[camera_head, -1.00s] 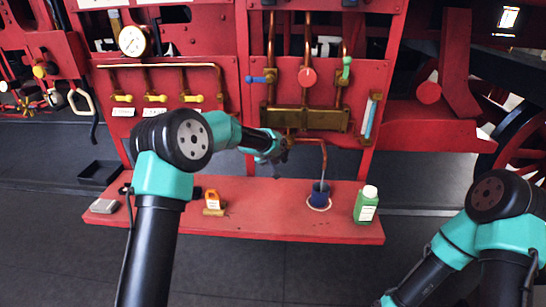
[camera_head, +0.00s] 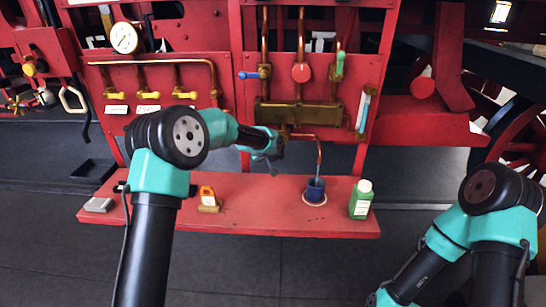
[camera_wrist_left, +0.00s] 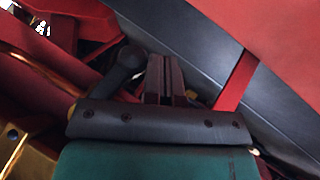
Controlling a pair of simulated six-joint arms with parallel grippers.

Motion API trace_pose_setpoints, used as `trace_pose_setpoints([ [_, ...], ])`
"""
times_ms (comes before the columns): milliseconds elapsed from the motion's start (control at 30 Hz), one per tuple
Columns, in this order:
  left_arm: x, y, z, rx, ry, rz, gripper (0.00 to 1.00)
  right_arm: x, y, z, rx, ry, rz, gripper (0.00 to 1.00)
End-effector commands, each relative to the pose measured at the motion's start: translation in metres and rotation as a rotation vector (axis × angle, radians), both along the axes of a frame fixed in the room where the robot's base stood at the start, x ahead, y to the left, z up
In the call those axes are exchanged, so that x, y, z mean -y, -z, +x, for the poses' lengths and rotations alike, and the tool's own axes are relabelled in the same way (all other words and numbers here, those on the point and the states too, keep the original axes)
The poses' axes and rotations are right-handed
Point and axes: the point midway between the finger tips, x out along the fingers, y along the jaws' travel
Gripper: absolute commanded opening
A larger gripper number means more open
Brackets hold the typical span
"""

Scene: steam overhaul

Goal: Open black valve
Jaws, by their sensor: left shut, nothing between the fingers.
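A black rounded lever end, likely the black valve (camera_wrist_left: 126,66), shows in the left wrist view, just left of my gripper's fingers. I cannot tell whether they touch. In the head view I cannot make out the black valve; my left arm covers part of the area under the brass block (camera_head: 298,114). My left gripper (camera_head: 270,166) is below the left end of that block, in front of the red panel. In the left wrist view its fingers (camera_wrist_left: 166,80) are together with nothing between them. My right arm is at the lower right, its gripper out of view.
A blue valve handle (camera_head: 249,75), red valve knob (camera_head: 301,73) and green handle (camera_head: 340,63) sit above the block. On the red shelf (camera_head: 255,215) stand a blue cup (camera_head: 315,190), green bottle (camera_head: 361,201) and orange item (camera_head: 207,195). Yellow valves (camera_head: 147,95) are at left.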

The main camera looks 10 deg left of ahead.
Motion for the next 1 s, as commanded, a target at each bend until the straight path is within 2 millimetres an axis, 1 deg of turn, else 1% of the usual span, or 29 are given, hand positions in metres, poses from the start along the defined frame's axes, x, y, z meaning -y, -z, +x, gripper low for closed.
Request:
trace_pose_setpoints([
  [167, -0.011, -0.006, -0.011, 0.001, 0.002, 0.000, 0.00, 0.000, 0.000, 0.000, 0.000, 0.000, 0.000, 0.00],
  [500, -0.047, -0.021, -0.046, 0.001, 0.009, 0.000, 0.00, 0.000, 0.000, 0.000, 0.000, 0.000, 0.000, 0.00],
  [600, -0.055, -0.023, -0.053, 0.001, 0.011, 0.000, 0.00, 0.000, 0.000, 0.000, 0.000, 0.000, 0.000, 0.00],
  [733, -0.059, -0.025, -0.059, 0.000, 0.013, 0.001, 0.00, 0.000, 0.000, 0.000, 0.000, 0.000, 0.000, 0.00],
  [1000, -0.060, -0.025, -0.059, 0.000, 0.014, 0.000, 0.00, 0.000, 0.000, 0.000, 0.000, 0.000, 0.000, 0.00],
])
